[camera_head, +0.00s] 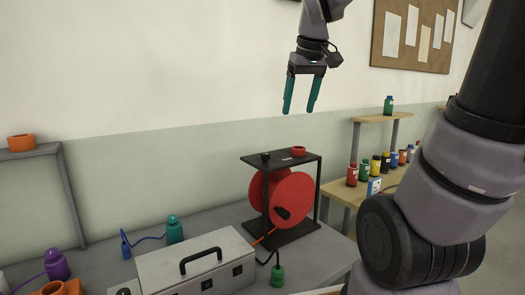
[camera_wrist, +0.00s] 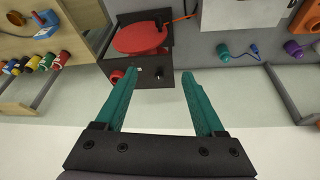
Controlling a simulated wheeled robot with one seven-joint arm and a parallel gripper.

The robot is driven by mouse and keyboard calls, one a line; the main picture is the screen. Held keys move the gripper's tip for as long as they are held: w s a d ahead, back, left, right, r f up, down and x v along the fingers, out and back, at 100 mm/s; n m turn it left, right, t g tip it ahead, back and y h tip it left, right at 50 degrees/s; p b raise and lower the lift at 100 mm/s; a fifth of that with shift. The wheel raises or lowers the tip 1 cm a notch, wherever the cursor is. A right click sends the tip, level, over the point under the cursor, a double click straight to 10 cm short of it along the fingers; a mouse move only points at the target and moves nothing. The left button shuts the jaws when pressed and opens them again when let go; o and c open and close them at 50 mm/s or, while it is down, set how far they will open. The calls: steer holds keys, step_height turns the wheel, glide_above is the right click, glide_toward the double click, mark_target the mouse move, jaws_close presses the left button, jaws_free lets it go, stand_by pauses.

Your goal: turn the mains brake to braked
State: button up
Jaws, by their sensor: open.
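A red cable reel (camera_head: 289,200) stands in a dark frame (camera_head: 290,158) on the grey bench. On the frame's flat top are a small black knob (camera_head: 265,156) and a red ring (camera_head: 298,151). I cannot tell for certain which part is the mains brake, nor its setting. In the wrist view, the reel (camera_wrist: 140,38), black knob (camera_wrist: 159,72) and red ring (camera_wrist: 117,75) show beyond the fingers. My gripper (camera_head: 299,110) is open and empty, pointing down above the reel frame, touching nothing. Its teal fingers also show in the wrist view (camera_wrist: 158,80).
A grey metal case (camera_head: 195,262) with a black handle lies left of the reel. Teal (camera_head: 174,230), purple (camera_head: 57,265) and green (camera_head: 277,275) plugs with cords lie around. A wooden shelf (camera_head: 345,191) with several coloured bottles stands right. Air around my gripper is clear.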

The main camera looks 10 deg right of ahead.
steer(key=w+a+f+n+g, duration=0.25)
steer(key=w+n, duration=0.35)
steer(key=w, duration=0.6)
steer(key=n+g, duration=0.2)
steer(key=n, duration=0.4)
glide_above(265, 153)
step_height(265, 153, down, 5)
step_height(265, 153, down, 11)
steer(key=shift+s+a+r, duration=0.1)
steer(key=shift+s+r, duration=0.05)
steer(key=shift+r, duration=0.05)
jaws_close()
